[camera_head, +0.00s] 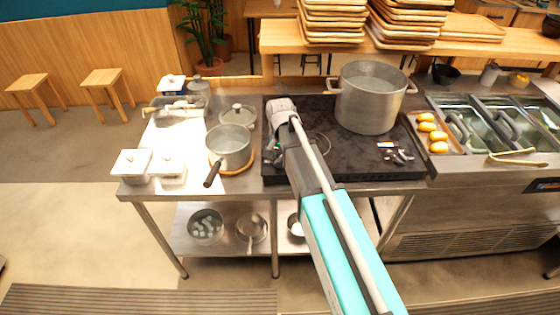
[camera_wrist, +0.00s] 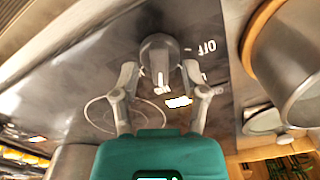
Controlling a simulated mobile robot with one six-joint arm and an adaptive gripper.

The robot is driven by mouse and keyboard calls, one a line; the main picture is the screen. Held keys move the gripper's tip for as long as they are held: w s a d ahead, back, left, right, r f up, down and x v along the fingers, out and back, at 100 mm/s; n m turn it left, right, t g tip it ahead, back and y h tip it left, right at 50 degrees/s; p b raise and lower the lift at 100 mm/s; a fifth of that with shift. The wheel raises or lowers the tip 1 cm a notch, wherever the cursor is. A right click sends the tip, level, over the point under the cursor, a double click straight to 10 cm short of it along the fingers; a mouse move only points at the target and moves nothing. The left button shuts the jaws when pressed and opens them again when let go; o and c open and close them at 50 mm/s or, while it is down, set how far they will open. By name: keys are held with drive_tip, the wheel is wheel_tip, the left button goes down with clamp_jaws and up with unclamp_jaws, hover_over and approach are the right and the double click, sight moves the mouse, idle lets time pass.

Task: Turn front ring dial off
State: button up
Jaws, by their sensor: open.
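A dark round dial (camera_wrist: 160,58) with a light pointer mark stands on the black cooktop in the wrist view. An "OFF" label (camera_wrist: 207,47) is printed on the surface beside it, upside down. My gripper (camera_wrist: 159,76) is open, with one finger on each side of the dial. I cannot tell whether the fingers touch it. In the head view my gripper (camera_head: 272,150) is at the left part of the cooktop (camera_head: 350,158), and my arm and gripper hide the dial there.
A large steel pot (camera_head: 368,100) stands at the back right of the cooktop. A saucepan (camera_head: 229,148) on a wooden trivet is close to the left of my gripper. Lidded white containers (camera_head: 131,163) are farther left. A tray with yellow items (camera_head: 438,147) is at the right.

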drive_tip(key=shift+f, duration=0.35)
clamp_jaws()
